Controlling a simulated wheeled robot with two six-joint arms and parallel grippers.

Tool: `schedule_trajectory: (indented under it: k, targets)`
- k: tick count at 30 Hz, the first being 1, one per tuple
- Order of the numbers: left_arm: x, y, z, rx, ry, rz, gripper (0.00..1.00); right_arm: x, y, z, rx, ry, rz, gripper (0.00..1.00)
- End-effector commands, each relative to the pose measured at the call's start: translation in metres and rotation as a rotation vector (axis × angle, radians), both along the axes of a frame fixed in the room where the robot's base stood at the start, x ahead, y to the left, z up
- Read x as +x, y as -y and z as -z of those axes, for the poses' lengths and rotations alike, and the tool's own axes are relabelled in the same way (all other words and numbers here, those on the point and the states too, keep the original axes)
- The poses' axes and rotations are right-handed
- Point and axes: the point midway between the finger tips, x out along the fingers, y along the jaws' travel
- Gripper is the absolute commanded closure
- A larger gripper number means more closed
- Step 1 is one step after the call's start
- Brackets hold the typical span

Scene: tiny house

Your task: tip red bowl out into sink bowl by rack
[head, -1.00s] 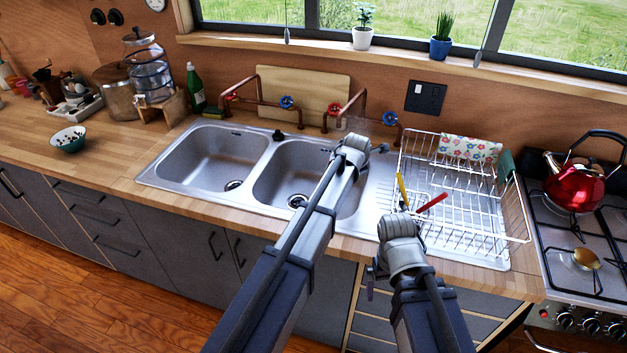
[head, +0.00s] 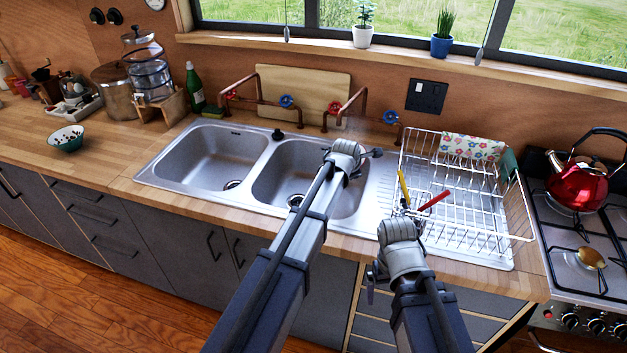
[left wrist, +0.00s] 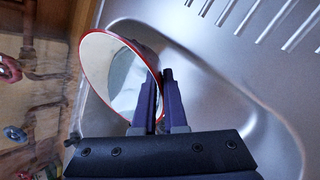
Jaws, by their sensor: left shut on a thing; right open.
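The red bowl (left wrist: 118,75), with a red rim and pale inside, shows in the left wrist view, tilted with its open side partly visible. My left gripper (left wrist: 164,75) is shut on its rim. The sink bowl by the rack (head: 278,172) is the right-hand steel basin in the head view; my left arm crosses its right part. The red bowl is hidden from the head view, and its contents cannot be made out. The rack (head: 470,210) is white wire, right of the basin. My right gripper (head: 372,283) hangs in front of the counter, small and partly hidden, apart from the sink.
The left basin (head: 208,158) is empty. Copper taps (head: 262,103) stand behind the basins. Yellow and red utensils (head: 434,199) and a floral cloth (head: 472,147) are at the rack. A red kettle (head: 577,188) sits on the stove. The left counter has free room.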

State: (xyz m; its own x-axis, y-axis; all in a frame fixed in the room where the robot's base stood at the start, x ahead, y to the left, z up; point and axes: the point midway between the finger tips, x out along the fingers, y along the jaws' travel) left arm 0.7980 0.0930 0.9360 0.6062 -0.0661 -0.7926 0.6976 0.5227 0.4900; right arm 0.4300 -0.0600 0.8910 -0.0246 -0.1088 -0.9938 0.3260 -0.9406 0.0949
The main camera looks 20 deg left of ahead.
Motion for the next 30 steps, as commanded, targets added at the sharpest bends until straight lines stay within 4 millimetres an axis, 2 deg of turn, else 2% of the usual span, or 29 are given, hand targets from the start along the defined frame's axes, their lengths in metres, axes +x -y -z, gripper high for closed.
schedule_trajectory:
  k: [12,30]
  targets:
    - [-0.004,-0.006,0.008,-0.04,0.027,0.004,1.0,0.0,0.0,0.012,0.0,0.0,0.0,0.01]
    - [-0.009,-0.014,0.002,-0.102,0.06,0.005,1.0,0.0,0.0,0.013,0.0,0.0,0.0,0.01]
